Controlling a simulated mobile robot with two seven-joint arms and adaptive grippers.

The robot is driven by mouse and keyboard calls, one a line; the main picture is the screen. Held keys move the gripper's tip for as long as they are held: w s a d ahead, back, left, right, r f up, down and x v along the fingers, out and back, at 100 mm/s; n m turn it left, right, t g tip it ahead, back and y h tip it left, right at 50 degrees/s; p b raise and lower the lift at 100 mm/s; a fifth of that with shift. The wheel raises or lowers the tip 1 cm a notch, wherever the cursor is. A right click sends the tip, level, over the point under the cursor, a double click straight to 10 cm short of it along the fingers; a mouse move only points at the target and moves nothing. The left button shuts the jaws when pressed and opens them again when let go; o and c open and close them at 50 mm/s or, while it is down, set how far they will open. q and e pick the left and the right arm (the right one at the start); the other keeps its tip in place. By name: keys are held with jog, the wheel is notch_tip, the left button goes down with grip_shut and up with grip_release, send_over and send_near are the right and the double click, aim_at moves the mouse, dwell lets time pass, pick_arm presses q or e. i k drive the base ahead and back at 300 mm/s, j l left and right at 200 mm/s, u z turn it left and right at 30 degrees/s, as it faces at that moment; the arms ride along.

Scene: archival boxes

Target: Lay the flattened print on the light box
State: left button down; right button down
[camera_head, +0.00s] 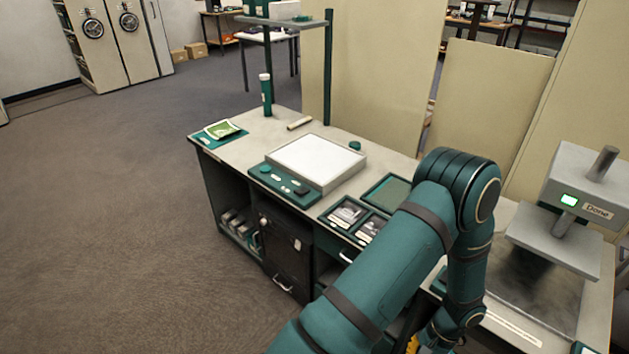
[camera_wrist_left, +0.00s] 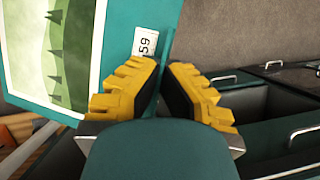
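The light box (camera_head: 317,160), a pale, bare panel in a grey frame, sits on the desk. The print (camera_wrist_left: 77,48), green with dark trees and a pale border, lies on a teal mount (camera_wrist_left: 118,40) with a white number label. My left gripper (camera_wrist_left: 163,66) has its yellow fingertips close together on a thin teal strip at the mount's edge, by the label. In the head view its yellow fingers show partly at the bottom edge, and my arm hides the print there. My right gripper is in neither view.
A press (camera_head: 590,195) with a green "Done" screen stands at the right. Another green picture (camera_head: 221,130) lies at the desk's far left end. A teal control strip (camera_head: 285,186), dark trays (camera_head: 347,214) and a rolled tube (camera_head: 299,123) surround the light box.

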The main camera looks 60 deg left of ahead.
aim_at(317, 155)
jog(key=k+j, duration=0.1)
jog(key=j, duration=0.8)
jog(key=k+j, duration=0.15)
jog(key=j, duration=0.75)
jog(key=k+j, duration=0.15)
jog(key=j, duration=0.3)
jog(key=z, duration=0.05)
